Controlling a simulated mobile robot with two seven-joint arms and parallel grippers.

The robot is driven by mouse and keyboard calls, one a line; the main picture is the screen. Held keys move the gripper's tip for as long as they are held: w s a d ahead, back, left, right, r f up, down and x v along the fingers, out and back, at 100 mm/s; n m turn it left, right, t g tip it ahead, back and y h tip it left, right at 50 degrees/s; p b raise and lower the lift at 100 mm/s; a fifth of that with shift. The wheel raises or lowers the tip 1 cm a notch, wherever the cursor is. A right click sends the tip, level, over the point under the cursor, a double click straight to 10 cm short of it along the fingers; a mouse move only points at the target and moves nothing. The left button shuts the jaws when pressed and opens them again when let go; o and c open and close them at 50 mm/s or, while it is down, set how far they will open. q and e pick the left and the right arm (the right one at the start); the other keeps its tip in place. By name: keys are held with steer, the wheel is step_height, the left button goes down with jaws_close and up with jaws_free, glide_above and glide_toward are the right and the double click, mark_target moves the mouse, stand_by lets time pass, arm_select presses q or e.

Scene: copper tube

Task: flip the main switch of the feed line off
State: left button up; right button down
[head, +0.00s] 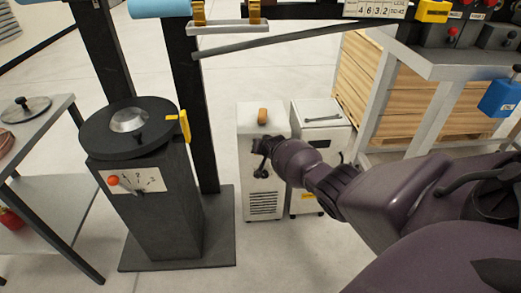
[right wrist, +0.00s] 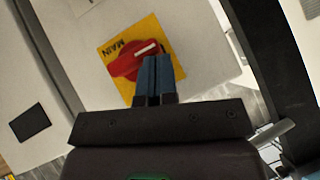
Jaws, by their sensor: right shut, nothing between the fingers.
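The main switch is a red rotary knob (right wrist: 124,66) on a yellow plate (right wrist: 112,50) marked MAIN, on a white panel in the right wrist view. A white line on the knob lies near my fingertips. My right gripper (right wrist: 155,60) is shut and empty, its tips overlapping the knob's edge in the picture; I cannot tell whether they touch it. In the head view my right gripper (head: 261,158) is at the front of a white cabinet (head: 265,208), and the switch is hidden. My left gripper is not in view.
A second white cabinet (head: 318,133) stands close on the right. A dark pedestal (head: 160,210) with an orange-knobbed lever (head: 114,180) stands left, beside a black post (head: 190,100). A grey bench (head: 455,65) is at upper right. Bare floor lies in front of the cabinets.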

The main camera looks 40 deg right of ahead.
arm_select(q)
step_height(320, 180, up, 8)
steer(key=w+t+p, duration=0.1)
steer(key=p, duration=0.8)
arm_select(e)
steer(key=s+a+r, duration=0.4)
steer(key=s+r, duration=0.2)
steer(key=r, duration=0.5)
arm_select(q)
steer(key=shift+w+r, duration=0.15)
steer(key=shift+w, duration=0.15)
